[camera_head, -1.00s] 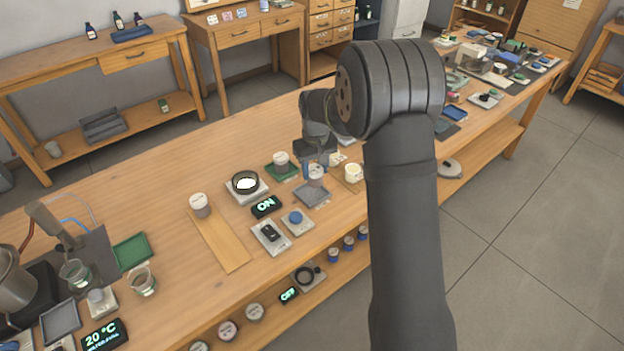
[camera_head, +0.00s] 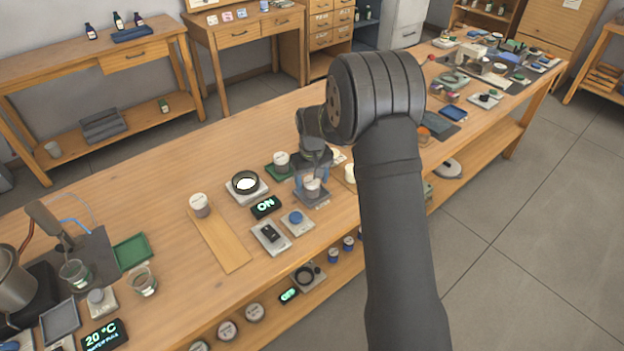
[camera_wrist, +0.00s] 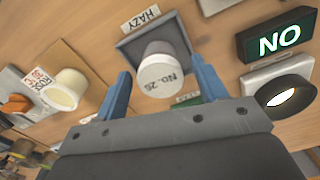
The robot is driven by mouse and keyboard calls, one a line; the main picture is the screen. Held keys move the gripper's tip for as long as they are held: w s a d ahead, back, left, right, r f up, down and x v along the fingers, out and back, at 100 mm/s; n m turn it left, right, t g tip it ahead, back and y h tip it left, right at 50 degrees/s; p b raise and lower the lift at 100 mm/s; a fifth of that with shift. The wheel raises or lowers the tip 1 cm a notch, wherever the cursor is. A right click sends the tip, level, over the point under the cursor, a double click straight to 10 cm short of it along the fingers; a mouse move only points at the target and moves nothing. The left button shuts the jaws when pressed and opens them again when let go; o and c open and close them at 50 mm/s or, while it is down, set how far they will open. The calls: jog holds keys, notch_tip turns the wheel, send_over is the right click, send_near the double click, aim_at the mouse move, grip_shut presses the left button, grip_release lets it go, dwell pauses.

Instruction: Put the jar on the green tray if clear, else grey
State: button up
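A white-lidded jar marked "No." and two digits (camera_wrist: 163,72) stands upright on the grey tray (camera_wrist: 127,52) labelled HAZY. In the head view the jar (camera_head: 312,187) and grey tray (camera_head: 322,198) are at the middle of the bench. My gripper (camera_head: 313,178) is over the tray. In the wrist view its blue fingers (camera_wrist: 162,85) stand open on either side of the jar, with a gap at the left finger; contact on the right is unclear. The green tray (camera_head: 271,174) behind holds another white-lidded jar (camera_head: 282,160); my gripper mostly hides this tray in the wrist view.
A round black-rimmed device with a lit disc (camera_head: 245,183) and an ON display (camera_head: 265,207) are left of the tray. A cream jar (camera_wrist: 67,89) stands beside the grey tray. Another jar (camera_head: 200,204) stands on a wooden board (camera_head: 222,243).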

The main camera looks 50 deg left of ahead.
aim_at(312, 181)
jog(key=shift+r, duration=0.1)
notch_tip(312, 181, up, 12)
dwell(0.6)
notch_tip(312, 181, down, 12)
notch_tip(312, 181, up, 2)
jog(key=shift+r, duration=0.95)
